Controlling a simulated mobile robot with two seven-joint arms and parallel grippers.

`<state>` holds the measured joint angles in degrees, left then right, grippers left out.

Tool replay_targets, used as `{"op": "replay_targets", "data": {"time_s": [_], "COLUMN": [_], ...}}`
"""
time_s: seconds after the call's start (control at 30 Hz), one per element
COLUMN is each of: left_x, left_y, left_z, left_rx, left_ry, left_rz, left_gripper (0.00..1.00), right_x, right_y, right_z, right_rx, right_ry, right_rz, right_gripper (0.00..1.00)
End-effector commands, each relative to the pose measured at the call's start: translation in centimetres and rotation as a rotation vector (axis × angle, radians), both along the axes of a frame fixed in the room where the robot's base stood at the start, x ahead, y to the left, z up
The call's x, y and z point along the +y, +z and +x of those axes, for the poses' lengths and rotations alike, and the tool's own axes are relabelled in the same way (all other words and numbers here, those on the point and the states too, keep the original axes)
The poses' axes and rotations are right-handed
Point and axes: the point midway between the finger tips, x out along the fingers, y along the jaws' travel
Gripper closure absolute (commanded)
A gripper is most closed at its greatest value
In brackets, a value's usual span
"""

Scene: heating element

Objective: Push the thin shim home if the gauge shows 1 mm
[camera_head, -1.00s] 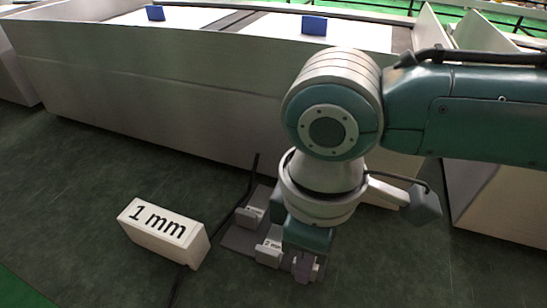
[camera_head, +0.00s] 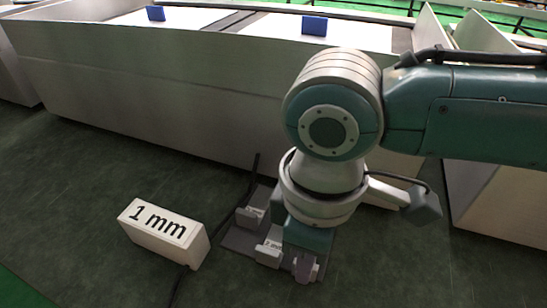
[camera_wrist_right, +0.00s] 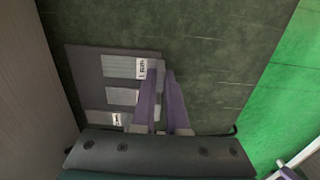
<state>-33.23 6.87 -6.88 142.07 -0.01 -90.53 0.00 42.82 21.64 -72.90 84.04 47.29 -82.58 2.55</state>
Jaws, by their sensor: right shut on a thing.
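The gauge, a white box (camera_head: 165,234) reading "1 mm", lies at the left in the head view. The grey shim plate (camera_head: 238,240) lies right of it. Small pale blocks with labels stand on the plate: one at the back (camera_head: 252,214), one in the middle (camera_head: 269,249) and one by the gripper (camera_head: 317,270). The wrist view shows labels on the far shim (camera_wrist_right: 141,68) and near shim (camera_wrist_right: 117,118). My right gripper (camera_head: 304,272) is low at the plate's right end, its purple fingers (camera_wrist_right: 168,72) shut on the far shim; the contact is partly hidden. My left gripper is not in view.
A large grey bin (camera_head: 150,95) stands behind the plate. A black cable (camera_head: 178,285) runs beside the gauge. The dark green surface (camera_head: 400,270) is clear at the right front.

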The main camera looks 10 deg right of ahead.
Motion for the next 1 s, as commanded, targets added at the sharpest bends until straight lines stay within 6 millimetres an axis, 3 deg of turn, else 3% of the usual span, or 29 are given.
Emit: {"op": "replay_targets", "data": {"time_s": [0.27,0.57,0.83,0.87,1.0], "left_x": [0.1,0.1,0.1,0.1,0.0], "left_y": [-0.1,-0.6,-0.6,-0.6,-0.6], "left_z": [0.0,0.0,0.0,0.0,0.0], "left_rx": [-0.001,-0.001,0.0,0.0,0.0], "left_ry": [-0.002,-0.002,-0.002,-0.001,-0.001], "left_rz": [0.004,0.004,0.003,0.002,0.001], "left_gripper": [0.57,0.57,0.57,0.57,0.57], "right_x": [-0.1,-2.4,-2.4,-2.4,-2.4], "right_y": [0.0,-0.1,0.0,0.0,0.0], "right_z": [0.2,3.5,3.6,3.6,3.6], "right_rx": [-0.001,0.001,0.001,0.001,0.001], "right_ry": [-0.001,-0.002,0.001,0.001,0.001], "right_rz": [-0.001,-0.001,0.001,0.001,0.001], "right_gripper": [1.0,1.0,1.0,0.86,0.71]}}
